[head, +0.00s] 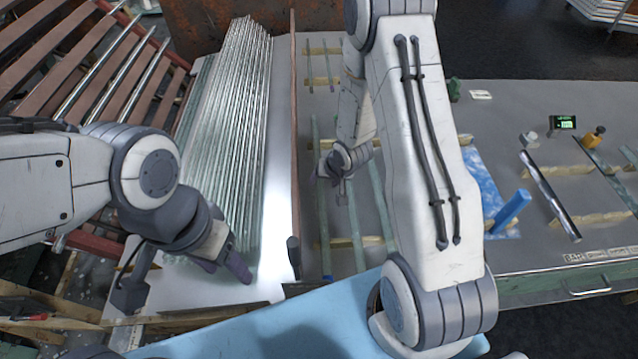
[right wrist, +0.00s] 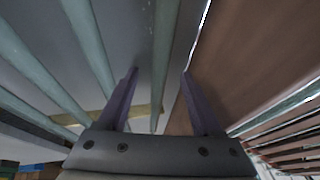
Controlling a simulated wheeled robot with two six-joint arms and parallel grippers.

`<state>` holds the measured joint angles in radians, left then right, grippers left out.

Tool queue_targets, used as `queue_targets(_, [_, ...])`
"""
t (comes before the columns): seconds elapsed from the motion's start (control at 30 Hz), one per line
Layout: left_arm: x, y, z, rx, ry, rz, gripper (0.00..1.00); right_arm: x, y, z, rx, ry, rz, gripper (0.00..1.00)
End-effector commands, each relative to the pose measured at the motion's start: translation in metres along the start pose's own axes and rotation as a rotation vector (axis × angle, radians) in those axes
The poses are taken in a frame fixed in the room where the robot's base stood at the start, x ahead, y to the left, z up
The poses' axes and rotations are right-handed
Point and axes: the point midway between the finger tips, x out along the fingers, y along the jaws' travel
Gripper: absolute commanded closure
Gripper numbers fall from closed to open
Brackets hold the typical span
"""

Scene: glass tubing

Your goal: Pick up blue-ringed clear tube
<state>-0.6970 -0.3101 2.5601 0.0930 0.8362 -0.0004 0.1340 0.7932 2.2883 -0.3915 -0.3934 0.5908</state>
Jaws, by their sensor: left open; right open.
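Several pale green glass tubes lie apart on wooden strips on the grey table, one of them the tube (head: 322,190) nearest the brown upright board. My right gripper (head: 342,190) is open and empty above these tubes. In the right wrist view its fingers (right wrist: 158,80) stand apart, with one tube (right wrist: 163,45) showing between them beyond the tips. I cannot tell how far above it they are. My left gripper (head: 240,268) is open at the lower end of the bundled tubes, with no tube seen in it.
A dense bundle of clear tubes (head: 225,130) lies on a white sheet at left. The brown board (head: 295,150) stands between it and the table tubes, close to my right gripper. A blue block (head: 512,208) and a small green display (head: 563,122) are at right.

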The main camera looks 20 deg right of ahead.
Motion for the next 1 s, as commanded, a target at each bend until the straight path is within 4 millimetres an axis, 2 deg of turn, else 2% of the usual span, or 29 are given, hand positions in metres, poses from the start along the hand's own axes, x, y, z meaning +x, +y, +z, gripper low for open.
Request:
queue_targets(0.1, [-0.002,0.0,0.0,0.0,0.0,0.0,0.41,0.018,0.0,0.001,-0.002,-0.003,0.0,0.33])
queue_targets(0.2, [-0.003,0.0,0.0,0.0,0.0,0.0,0.41,0.028,-0.001,0.0,-0.002,-0.002,-0.001,0.33])
queue_targets(0.47, [-0.003,0.0,0.0,0.0,0.0,0.0,0.41,0.032,-0.002,0.0,-0.004,0.0,-0.002,0.33])
queue_targets(0.5, [-0.003,0.0,0.0,0.0,0.0,0.0,0.41,0.032,-0.002,0.0,-0.004,0.0,-0.002,0.37])
queue_targets(0.67, [-0.003,0.0,0.0,0.0,0.0,0.0,0.41,0.032,-0.002,0.0,-0.004,-0.001,-0.002,0.98])
queue_targets(1.0, [-0.003,0.0,0.0,0.0,0.0,0.0,0.41,0.03,-0.002,-0.001,-0.004,0.0,-0.002,1.0])
